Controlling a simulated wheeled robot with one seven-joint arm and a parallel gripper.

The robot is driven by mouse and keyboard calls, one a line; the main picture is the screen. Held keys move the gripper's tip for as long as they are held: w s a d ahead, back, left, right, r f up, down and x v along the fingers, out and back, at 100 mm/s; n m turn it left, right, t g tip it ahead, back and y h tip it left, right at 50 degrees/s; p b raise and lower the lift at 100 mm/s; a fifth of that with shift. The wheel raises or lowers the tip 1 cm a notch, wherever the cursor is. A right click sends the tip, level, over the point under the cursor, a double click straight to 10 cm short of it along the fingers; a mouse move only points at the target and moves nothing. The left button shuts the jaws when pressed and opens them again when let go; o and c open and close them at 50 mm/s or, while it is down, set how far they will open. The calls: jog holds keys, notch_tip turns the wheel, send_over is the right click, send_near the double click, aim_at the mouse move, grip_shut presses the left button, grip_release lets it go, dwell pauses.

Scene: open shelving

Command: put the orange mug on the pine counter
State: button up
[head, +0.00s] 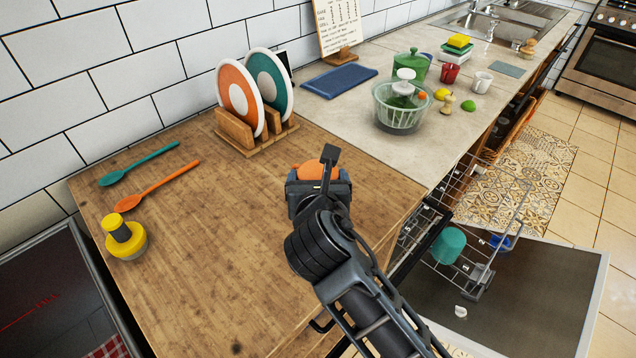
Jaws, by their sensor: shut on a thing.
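The orange mug (307,170) shows only as a rounded orange patch just beyond my gripper; the rest of it is hidden. My gripper (319,182) is shut on the mug, over the right part of the pine counter (205,240). The counter is a brown wooden top with a broad bare area to the left of my gripper. I cannot tell whether the mug touches the wood.
A wooden rack (258,140) holds orange and teal plates behind my gripper. A teal spoon (140,164), an orange spoon (157,186) and a yellow pot-like item (125,238) lie left. The open dishwasher rack (465,225) is right. A salad spinner (401,105) stands on the stone counter.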

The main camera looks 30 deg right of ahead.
jog(key=shift+f, duration=0.6)
jog(key=o, duration=1.1)
jog(key=shift+f, duration=0.15)
jog(key=shift+c, duration=0.2)
jog(key=v, duration=1.2)
